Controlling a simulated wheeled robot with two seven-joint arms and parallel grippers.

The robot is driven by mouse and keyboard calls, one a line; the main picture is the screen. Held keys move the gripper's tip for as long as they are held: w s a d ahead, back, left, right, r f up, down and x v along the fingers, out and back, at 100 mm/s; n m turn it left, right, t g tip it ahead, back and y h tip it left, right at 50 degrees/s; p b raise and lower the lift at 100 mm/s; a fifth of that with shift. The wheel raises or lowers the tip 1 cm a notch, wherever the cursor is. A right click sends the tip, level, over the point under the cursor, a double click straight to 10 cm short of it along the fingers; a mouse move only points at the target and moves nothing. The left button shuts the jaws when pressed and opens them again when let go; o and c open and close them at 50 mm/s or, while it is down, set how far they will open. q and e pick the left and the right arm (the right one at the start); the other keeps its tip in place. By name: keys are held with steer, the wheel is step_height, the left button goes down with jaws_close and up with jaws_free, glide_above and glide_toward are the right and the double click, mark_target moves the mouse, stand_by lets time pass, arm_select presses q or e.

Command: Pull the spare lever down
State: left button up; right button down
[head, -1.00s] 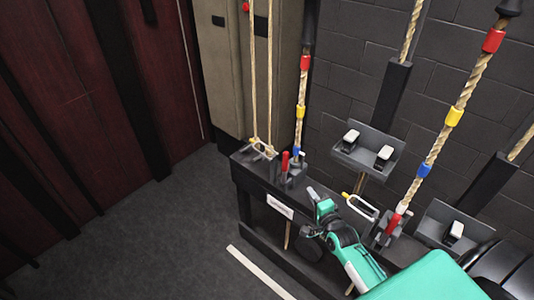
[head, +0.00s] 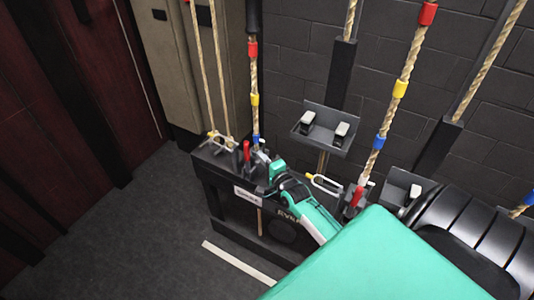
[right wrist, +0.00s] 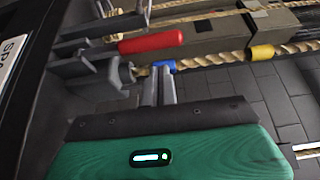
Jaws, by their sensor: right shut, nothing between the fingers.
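The lever with the red handle (head: 246,151) stands upright on the dark rail, above a white label (head: 247,194). In the right wrist view the red handle (right wrist: 150,42) lies just beyond my fingers, and a label at the left edge (right wrist: 12,55) shows the letters "SPA". My right gripper (head: 262,157) is shut and empty beside the lever, close to the rope's blue band. It also shows in the right wrist view (right wrist: 163,72), with its fingertips near the blue band (right wrist: 165,66) and apart from the red handle. My left gripper is out of view.
A second red lever (head: 356,196) and rope stand farther right on the rail. A grey tray (head: 325,139) with white-topped blocks sits on the wall side. A metal loop (head: 323,183) lies between the levers. The floor (head: 130,235) at left is clear.

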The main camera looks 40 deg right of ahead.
mark_target(247, 158)
steer(key=shift+w+d+p, duration=0.15)
steer(key=shift+w, duration=1.1)
steer(key=shift+w+d+p, duration=0.1)
steer(key=shift+w+p, duration=0.05)
steer(key=shift+w, duration=1.1)
steer(key=shift+a, duration=0.1)
